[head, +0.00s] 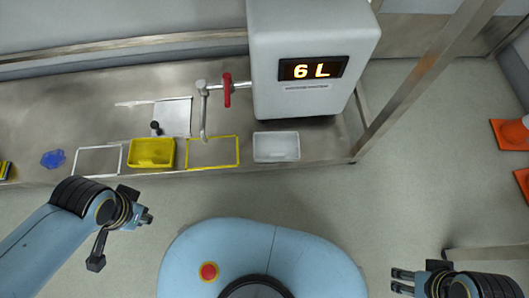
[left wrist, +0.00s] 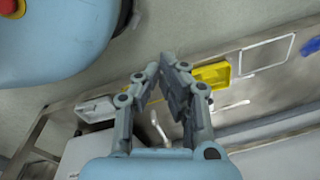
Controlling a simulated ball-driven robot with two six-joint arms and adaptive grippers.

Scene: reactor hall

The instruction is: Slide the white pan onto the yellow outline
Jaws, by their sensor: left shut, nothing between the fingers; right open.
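The white pan (head: 276,147) sits on the steel bench near its front edge, below the white machine; it also shows in the left wrist view (left wrist: 95,108). The yellow outline (head: 213,167) lies just left of it, bare and apart from the pan. A yellow pan (head: 152,152) stands left of the outline. My left gripper (head: 149,216) is shut and empty, in front of the bench and below the yellow pan; its fingers (left wrist: 170,62) fill the middle of the left wrist view. My right gripper (head: 394,281) is open and empty at lower right, far from the pan.
A white outline (head: 98,147) lies left of the yellow pan. A tap with a red handle (head: 227,90) hangs over the bench behind the yellow outline. The machine (head: 312,55) reads "6 L". A white sheet, a black knob and a blue item lie on the bench.

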